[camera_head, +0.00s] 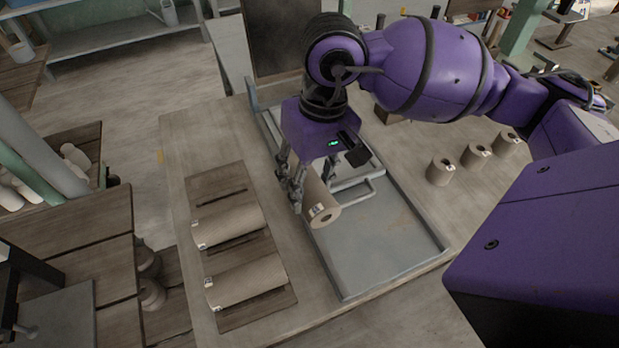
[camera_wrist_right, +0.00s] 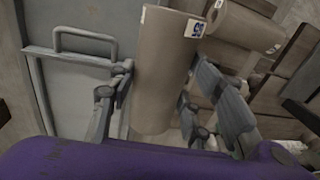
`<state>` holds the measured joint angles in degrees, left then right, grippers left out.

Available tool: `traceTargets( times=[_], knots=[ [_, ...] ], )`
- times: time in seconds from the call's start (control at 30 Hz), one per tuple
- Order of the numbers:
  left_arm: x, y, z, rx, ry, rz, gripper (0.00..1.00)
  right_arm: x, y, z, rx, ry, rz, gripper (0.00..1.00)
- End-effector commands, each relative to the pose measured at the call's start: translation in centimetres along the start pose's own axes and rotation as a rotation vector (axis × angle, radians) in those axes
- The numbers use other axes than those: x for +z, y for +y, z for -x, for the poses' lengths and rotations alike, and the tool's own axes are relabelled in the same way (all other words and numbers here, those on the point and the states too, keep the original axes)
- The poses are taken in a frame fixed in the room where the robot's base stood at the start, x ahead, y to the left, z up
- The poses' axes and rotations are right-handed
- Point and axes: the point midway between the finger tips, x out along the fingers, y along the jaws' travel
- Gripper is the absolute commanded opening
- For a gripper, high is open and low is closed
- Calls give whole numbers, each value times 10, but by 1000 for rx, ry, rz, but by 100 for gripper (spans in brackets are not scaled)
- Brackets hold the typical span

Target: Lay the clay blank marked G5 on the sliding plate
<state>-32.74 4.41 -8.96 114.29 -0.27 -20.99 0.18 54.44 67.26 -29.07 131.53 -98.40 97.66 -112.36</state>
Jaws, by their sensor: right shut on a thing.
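My right gripper (camera_head: 296,182) is shut on a grey-brown clay blank (camera_head: 321,199), a cylinder with a hole in its end and a small label. In the right wrist view the blank (camera_wrist_right: 163,75) stands between the fingers (camera_wrist_right: 165,105); its blue-marked label is too blurred to read surely. In the head view it is over the left rim of a grey metal tray (camera_head: 375,250). A plate with a handle, which seems to be the sliding plate (camera_head: 352,172), lies at the tray's far part, partly hidden by my arm. The handle (camera_wrist_right: 85,35) also shows in the wrist view. My left gripper is out of view.
Two labelled clay cylinders (camera_head: 228,226) (camera_head: 246,281) lie in a wooden rack (camera_head: 215,182) left of the tray. Three short clay pieces (camera_head: 440,171) stand on the table to its right. The tray's near part is bare.

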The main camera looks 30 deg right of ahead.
Motion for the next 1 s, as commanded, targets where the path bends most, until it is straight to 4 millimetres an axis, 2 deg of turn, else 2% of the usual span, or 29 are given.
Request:
traceTargets(
  times=[0.07,0.17,0.37,0.47,0.6,0.7,0.9,1.0],
  knots=[
    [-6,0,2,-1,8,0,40,-7,-4,11,-4,21,4,0],
    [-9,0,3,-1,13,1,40,-25,1,14,3,31,-44,0],
    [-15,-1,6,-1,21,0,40,-68,17,18,12,62,-268,0],
    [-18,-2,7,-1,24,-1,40,-94,31,20,18,83,-454,0],
    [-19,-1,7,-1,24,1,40,-135,59,21,22,124,-799,0],
    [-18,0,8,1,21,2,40,-157,81,20,23,153,-1042,0],
    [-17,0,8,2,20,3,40,-181,115,12,20,196,-1418,0],
    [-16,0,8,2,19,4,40,-186,122,11,11,211,-1527,0]
  ],
)
